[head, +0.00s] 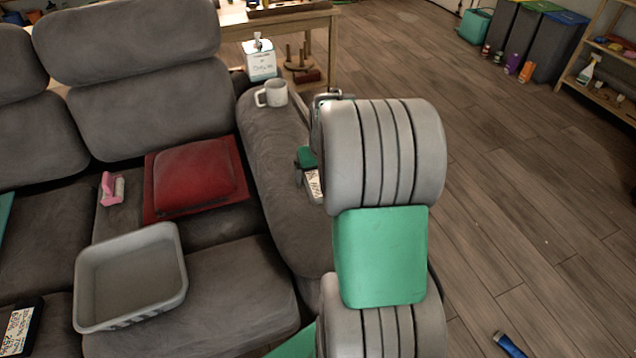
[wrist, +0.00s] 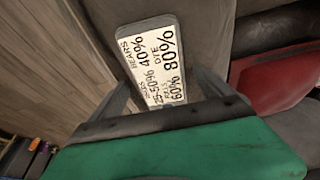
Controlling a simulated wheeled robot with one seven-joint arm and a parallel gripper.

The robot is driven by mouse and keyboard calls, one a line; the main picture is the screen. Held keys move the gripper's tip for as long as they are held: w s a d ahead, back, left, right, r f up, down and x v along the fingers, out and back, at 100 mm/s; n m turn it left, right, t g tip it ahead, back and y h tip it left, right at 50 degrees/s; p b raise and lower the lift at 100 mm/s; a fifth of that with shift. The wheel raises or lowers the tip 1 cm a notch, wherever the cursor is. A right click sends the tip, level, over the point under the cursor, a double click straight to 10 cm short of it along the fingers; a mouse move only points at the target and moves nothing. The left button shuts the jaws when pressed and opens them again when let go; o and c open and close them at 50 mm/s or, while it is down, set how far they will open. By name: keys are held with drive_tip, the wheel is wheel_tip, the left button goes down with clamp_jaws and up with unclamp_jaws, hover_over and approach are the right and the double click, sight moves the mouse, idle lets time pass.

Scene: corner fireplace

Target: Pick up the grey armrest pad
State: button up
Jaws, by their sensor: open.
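A flat grey pad with a large white printed label (wrist: 155,62) lies on the sofa's grey armrest. In the head view, part of the pad (head: 313,184) shows beside my arm, which hides the rest. My gripper (wrist: 163,82) is open in the wrist view, with one finger on each side of the pad's near part. The pad's near end is hidden behind the gripper's dark edge and green body. I cannot tell whether the fingers touch it. In the head view my gripper (head: 301,176) is over the armrest, mostly hidden by my arm.
A red cushion (head: 196,175), a pink-handled item (head: 111,189) and an empty grey bin (head: 131,275) are on the seats. A blue item (head: 508,344) lies on the open wooden floor at right.

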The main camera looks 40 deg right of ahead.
sight(317, 173)
drive_tip(key=shift+w+f, duration=0.1)
drive_tip(key=shift+f, duration=0.2)
drive_tip(key=shift+r, duration=0.1)
drive_tip(key=c, duration=1.5)
drive_tip(key=shift+r, duration=0.15)
drive_tip(key=shift+r, duration=0.3)
wheel_tip(317, 173, up, 3)
drive_tip(key=shift+f+p, duration=0.15)
drive_tip(key=shift+p, duration=0.3)
drive_tip(key=s+a+r, duration=0.3)
drive_tip(key=s+a+r+p, duration=0.1)
drive_tip(key=s+a+r, duration=0.2)
drive_tip(key=a, duration=0.1)
drive_tip(key=s+a+r+p, duration=0.1)
drive_tip(key=s+a+r, duration=0.2)
drive_tip(key=shift+s+a+r, duration=0.15)
drive_tip(key=shift+a+r, duration=0.05)
drive_tip(key=shift+a, duration=0.05)
